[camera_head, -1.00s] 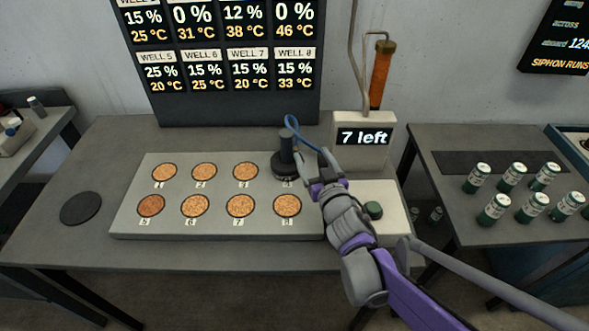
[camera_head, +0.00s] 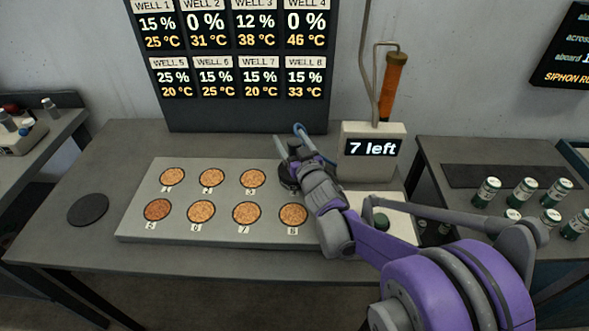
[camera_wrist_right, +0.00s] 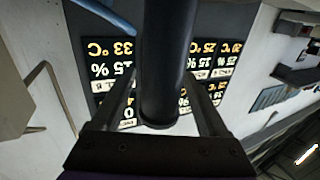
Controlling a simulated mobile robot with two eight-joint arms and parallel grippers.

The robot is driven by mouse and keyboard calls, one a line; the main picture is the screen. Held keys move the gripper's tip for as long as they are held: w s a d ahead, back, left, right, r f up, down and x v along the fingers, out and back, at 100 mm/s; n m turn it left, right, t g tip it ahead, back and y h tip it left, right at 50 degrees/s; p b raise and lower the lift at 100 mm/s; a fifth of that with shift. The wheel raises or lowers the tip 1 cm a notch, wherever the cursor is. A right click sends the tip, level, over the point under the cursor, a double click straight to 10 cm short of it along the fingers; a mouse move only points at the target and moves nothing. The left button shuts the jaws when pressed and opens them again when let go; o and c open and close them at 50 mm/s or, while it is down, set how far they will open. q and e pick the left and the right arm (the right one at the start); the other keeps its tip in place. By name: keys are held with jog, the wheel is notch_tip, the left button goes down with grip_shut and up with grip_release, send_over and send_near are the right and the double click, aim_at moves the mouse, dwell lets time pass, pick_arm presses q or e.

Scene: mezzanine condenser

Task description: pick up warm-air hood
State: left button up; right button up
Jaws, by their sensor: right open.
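The warm-air hood (camera_head: 287,178) is a dark round base with an upright handle and a blue hose, standing over well 4 on the grey well plate (camera_head: 150,233). My right gripper (camera_head: 288,152) is at the hood's handle and hides most of it in the head view. In the right wrist view the dark handle (camera_wrist_right: 167,60) stands between the two open fingers (camera_wrist_right: 165,105), with a finger on each side. The left gripper is not in view.
The other wells hold tan granules. A box reading "7 left" (camera_head: 371,148) stands right of the plate. A black disc (camera_head: 88,209) lies at the table's left. A display board (camera_head: 240,110) is behind.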

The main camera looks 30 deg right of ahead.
jog(key=shift+c, duration=0.2)
grip_shut()
dwell(1.3)
